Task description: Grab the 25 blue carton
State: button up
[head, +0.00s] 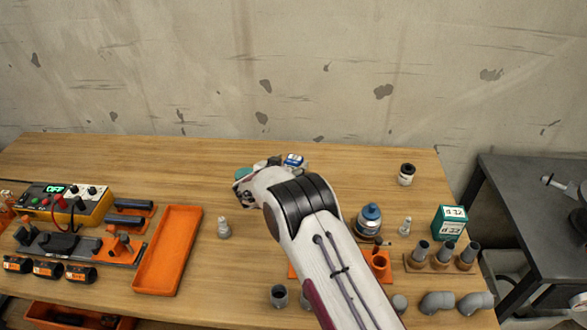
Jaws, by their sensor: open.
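A small blue and white item (294,160), probably the blue carton, stands toward the back of the table, just behind my wrist. Its lower part is hidden by my arm and its number cannot be read. My gripper (273,161) is at the end of the arm, just left of this item. It is open, but its fingers are mostly hidden behind my wrist, and I cannot tell whether they touch the item.
A green carton marked 32 (450,224) stands at the right, near grey pipe pieces (444,252). A blue-topped jar (369,218) and a dark-lidded jar (406,174) stand right of my arm. An orange tray (168,250) lies left. The back left table is clear.

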aim_at(292, 161)
jog(key=shift+x, duration=1.55)
jog(key=c, duration=1.2)
